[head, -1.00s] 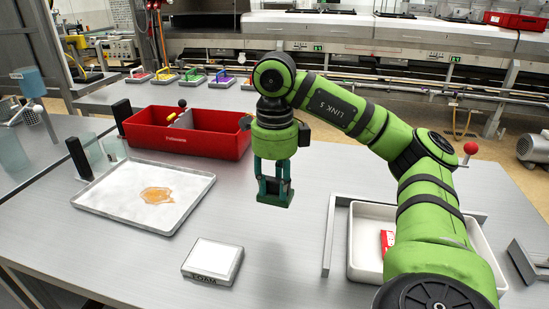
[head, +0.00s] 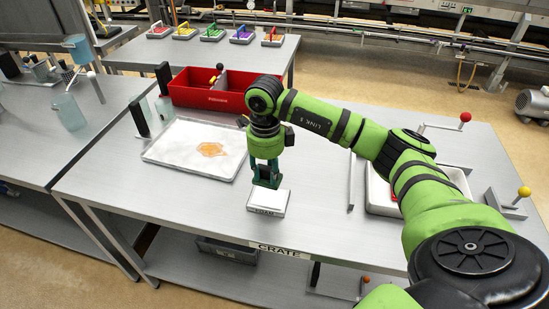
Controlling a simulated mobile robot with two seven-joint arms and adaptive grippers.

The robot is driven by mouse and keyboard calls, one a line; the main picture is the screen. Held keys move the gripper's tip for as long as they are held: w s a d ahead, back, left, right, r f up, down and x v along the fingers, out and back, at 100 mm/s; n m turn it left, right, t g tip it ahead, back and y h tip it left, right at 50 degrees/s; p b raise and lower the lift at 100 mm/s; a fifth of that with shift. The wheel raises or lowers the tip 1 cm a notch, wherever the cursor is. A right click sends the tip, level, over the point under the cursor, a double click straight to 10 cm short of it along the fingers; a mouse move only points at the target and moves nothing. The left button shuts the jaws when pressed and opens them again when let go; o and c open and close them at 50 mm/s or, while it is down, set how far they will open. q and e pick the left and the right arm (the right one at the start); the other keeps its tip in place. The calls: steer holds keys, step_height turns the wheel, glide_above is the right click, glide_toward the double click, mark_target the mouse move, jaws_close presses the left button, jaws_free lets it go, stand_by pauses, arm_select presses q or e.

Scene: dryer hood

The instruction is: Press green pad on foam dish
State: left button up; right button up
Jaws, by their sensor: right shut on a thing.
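The foam dish (head: 270,202) is a small pale square dish with a dark label on its front edge, lying on the grey table. My right gripper (head: 266,171) points straight down at the dish's back edge and is shut on the dark green pad (head: 267,183). In the head view the pad overlaps the back part of the dish. I cannot tell whether it touches the dish or hovers just above it. My left gripper is out of view.
A tray (head: 170,155) with an amber puddle (head: 211,149) lies left of the dish. A red divided bin (head: 210,98) stands behind. A white tub (head: 383,197) is at right, partly behind my arm. A "CRATE" label (head: 283,250) marks the front edge.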

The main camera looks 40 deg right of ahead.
mark_target(268, 178)
steer(key=shift+d+f+b, duration=0.2)
steer(key=shift+f+b, duration=0.2)
steer(key=shift+f, duration=0.25)
step_height(268, 178, down, 4)
steer(key=shift+r+b, duration=0.25)
steer(key=shift+b, duration=0.8)
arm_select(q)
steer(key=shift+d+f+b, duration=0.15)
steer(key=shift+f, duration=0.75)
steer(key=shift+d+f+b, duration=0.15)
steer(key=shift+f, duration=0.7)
arm_select(e)
steer(key=shift+w+f, duration=0.1)
steer(key=shift+f, duration=0.45)
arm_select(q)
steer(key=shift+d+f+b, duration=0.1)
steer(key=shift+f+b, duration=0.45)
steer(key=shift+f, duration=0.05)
arm_select(e)
steer(key=shift+f, duration=0.6)
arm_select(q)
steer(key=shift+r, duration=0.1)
arm_select(e)
steer(key=shift+r, duration=0.1)
steer(key=shift+r+p, duration=2.2)
steer(key=shift+r, duration=1.3)
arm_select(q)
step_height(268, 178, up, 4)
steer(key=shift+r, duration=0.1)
